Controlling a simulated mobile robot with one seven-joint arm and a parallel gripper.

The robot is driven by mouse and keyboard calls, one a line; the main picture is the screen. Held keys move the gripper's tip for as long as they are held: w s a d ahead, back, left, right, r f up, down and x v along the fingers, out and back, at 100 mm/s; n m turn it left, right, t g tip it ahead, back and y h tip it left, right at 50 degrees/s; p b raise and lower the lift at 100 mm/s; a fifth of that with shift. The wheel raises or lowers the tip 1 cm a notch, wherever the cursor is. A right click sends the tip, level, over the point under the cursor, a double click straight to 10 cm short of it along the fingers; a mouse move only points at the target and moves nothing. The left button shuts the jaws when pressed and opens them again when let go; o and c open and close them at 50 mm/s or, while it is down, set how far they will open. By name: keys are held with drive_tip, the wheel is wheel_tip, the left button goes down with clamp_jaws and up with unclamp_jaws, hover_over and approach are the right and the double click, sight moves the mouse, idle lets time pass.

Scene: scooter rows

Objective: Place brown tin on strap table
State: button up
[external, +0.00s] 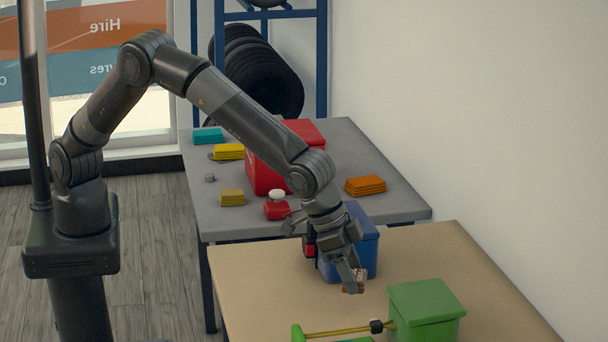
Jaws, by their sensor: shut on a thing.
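My gripper (352,278) is over the tan table in the foreground, pointing down. It is shut on a small brown tin (358,283), which is partly hidden by the fingers. I cannot tell whether the tin touches the tabletop or hangs just above it. The tan table (265,275), which I take for the strap table, has a yellow strap (340,331) with a black buckle lying near its front.
A green box (427,308) stands right of the gripper and a blue box (366,243) just behind it. A green item (297,333) lies at the front. The grey table (225,210) behind carries a red box (262,180) and several coloured stacks. The tan table's left part is clear.

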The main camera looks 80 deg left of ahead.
sight(352, 306)
drive_tip(key=shift+w+a+f, duration=0.1)
drive_tip(key=shift+w+f, duration=0.2)
drive_tip(key=shift+f, duration=1.85)
drive_tip(key=shift+f, duration=0.1)
drive_tip(key=o, duration=1)
